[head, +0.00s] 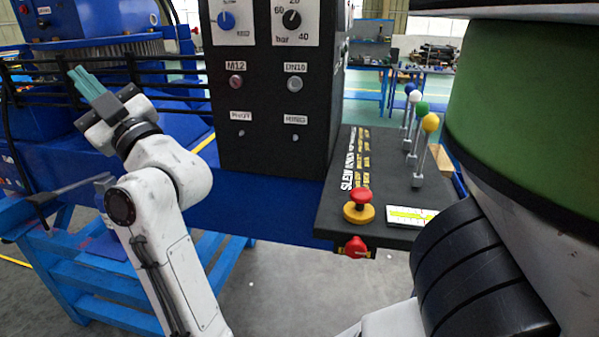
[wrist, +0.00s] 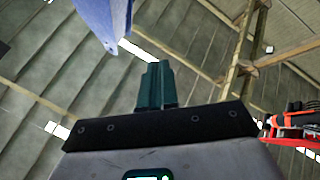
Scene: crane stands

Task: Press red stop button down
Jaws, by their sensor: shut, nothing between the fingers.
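The red stop button (head: 360,195) is a red mushroom cap on a yellow base (head: 358,213). It sits on the front left of the black lever console in the head view. My gripper (head: 77,73) is at the upper left of the head view, raised and far to the left of the button. Its teal fingers are together and hold nothing. In the wrist view the shut fingers (wrist: 154,70) point up toward the roof, and the button is not in that view.
A red knob (head: 356,247) is on the console's front face below the button. Levers with coloured balls (head: 430,122) stand behind it, beside a white and yellow gauge (head: 411,215). A tall black panel (head: 268,130) stands between my gripper and the console. Blue steps (head: 95,285) are at lower left.

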